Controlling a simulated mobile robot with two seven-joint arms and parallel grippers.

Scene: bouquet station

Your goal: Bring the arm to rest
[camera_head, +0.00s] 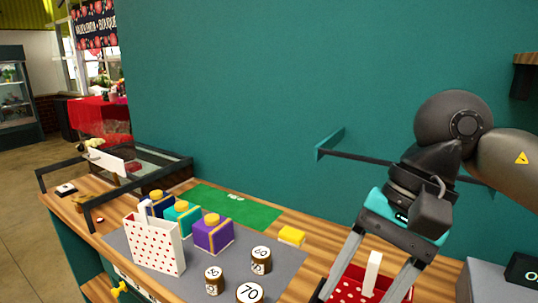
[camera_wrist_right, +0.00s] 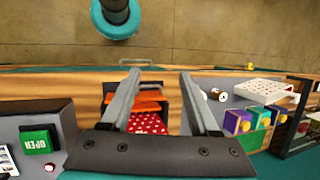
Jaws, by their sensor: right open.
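My right arm comes in from the right in the head view. Its gripper (camera_head: 360,288) points down with its two grey fingers spread apart and holds nothing. In the right wrist view the gripper (camera_wrist_right: 160,76) also shows open, with a clear gap between the fingers. In the head view a red box with white dots (camera_head: 345,283) and a white upright handle (camera_head: 373,270) shows between and behind the fingers. The red dotted surface (camera_wrist_right: 148,123) also shows between them in the wrist view. My left gripper is in neither view.
A white dotted basket (camera_head: 156,245), a purple box (camera_head: 214,235), a teal box (camera_head: 185,222) and several numbered jars (camera_head: 250,292) stand on a grey mat (camera_head: 285,260). A green mat (camera_head: 235,208) lies behind. A teal wall (camera_head: 250,90) closes off the back.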

